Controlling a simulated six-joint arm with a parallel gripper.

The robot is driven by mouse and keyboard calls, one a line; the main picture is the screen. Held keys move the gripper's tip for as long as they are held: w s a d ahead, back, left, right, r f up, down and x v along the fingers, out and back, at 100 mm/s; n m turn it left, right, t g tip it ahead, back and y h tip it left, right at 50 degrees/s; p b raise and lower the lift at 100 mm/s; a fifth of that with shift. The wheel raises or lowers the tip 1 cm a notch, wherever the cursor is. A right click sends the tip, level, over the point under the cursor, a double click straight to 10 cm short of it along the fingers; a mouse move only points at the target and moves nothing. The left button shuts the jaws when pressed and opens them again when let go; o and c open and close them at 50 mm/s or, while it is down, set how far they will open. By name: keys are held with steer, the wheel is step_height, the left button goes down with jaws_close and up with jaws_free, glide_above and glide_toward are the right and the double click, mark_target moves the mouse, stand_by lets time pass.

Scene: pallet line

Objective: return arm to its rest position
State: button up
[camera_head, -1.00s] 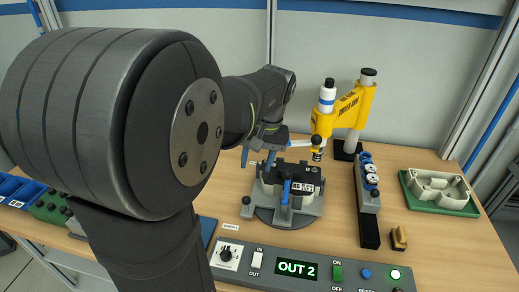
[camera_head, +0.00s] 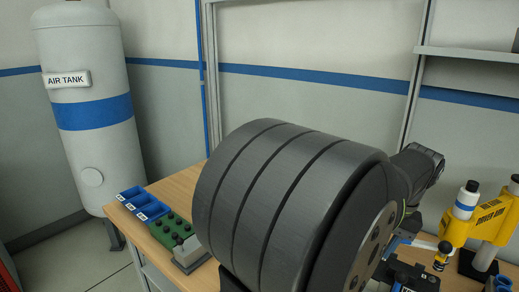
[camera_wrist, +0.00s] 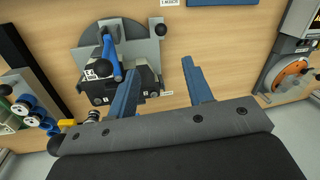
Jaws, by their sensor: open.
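In the wrist view my gripper (camera_wrist: 158,66) is open, its two blue fingers apart with bare wooden table between them. Nothing is held. The grey round fixture (camera_wrist: 145,45) is left of the fingers, with a blue-handled clamp (camera_wrist: 111,60) and a black block (camera_wrist: 100,92) on it. The left finger overlaps the black block in the picture; I cannot tell the gap. In the head view my large dark arm link (camera_head: 290,200) fills the middle and hides most of the gripper and fixture.
A yellow driver arm (camera_head: 490,217) stands at the right. Blue bins (camera_head: 143,204) and a green block with black knobs (camera_head: 172,230) line the table's left edge. A white air tank (camera_head: 90,150) stands on the floor behind. An orange-disc device (camera_wrist: 288,75) is right of the fingers.

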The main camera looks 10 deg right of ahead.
steer(key=a+f, duration=0.1)
steer(key=f, duration=0.4)
steer(key=w+a+f, duration=0.1)
steer(key=f, duration=1)
steer(key=shift+w+a+f, duration=0.35)
steer(key=shift+w+a, duration=0.05)
